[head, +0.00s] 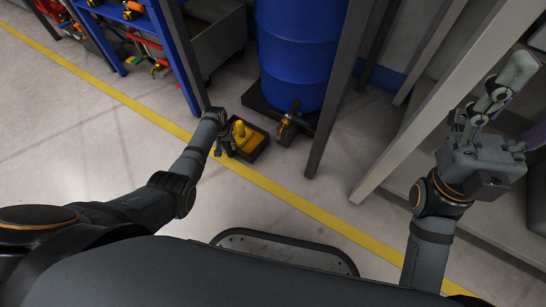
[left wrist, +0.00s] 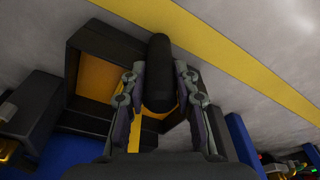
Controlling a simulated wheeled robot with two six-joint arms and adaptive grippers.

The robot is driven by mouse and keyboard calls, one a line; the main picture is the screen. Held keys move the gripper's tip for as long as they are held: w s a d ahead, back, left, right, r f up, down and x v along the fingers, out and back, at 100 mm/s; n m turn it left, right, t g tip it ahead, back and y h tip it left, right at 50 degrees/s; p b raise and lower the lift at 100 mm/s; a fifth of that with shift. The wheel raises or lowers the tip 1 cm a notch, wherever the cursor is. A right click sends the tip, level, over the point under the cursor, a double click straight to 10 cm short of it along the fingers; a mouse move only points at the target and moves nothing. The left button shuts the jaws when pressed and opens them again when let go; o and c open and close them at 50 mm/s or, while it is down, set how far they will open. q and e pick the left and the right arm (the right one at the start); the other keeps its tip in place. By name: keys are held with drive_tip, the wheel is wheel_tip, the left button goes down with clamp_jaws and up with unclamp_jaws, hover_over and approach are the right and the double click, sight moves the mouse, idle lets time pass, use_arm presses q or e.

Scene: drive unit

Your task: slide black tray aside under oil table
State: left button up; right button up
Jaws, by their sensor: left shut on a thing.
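The black tray (head: 259,150) sits on the floor below the blue drum, with yellow showing inside it. In the left wrist view the tray (left wrist: 88,62) appears as a dark box with an orange-yellow interior. My left gripper (head: 226,147) is at the tray's left side. Its fingers are closed around a thick black bar (left wrist: 158,72), which looks like the tray's handle. Where the bar joins the tray cannot be made out. My right gripper (head: 529,102) is raised at the upper right, fingers spread and empty.
The blue drum (head: 300,45) stands on a dark base, with a brass tap (head: 290,115) just right of the tray. Grey posts (head: 341,85) stand to the right. A yellow floor line (head: 290,200) runs in front.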

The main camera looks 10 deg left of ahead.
use_arm(q)
drive_tip(key=shift+w+a+f+b, duration=0.15)
drive_tip(key=shift+a+b, duration=0.1)
drive_tip(key=shift+a, duration=0.45)
drive_tip(key=shift+w+a+b, duration=0.1)
drive_tip(key=shift+a+b, duration=0.2)
drive_tip(key=shift+a, duration=0.4)
drive_tip(key=shift+w+a+f+b, duration=0.15)
drive_tip(key=shift+a+b, duration=0.1)
drive_tip(key=shift+a, duration=0.45)
drive_tip(key=o, duration=1.2)
drive_tip(key=shift+d+f, duration=0.1)
drive_tip(key=shift+o, duration=0.2)
drive_tip(key=shift+w+d, duration=0.1)
drive_tip(key=shift+w, duration=0.05)
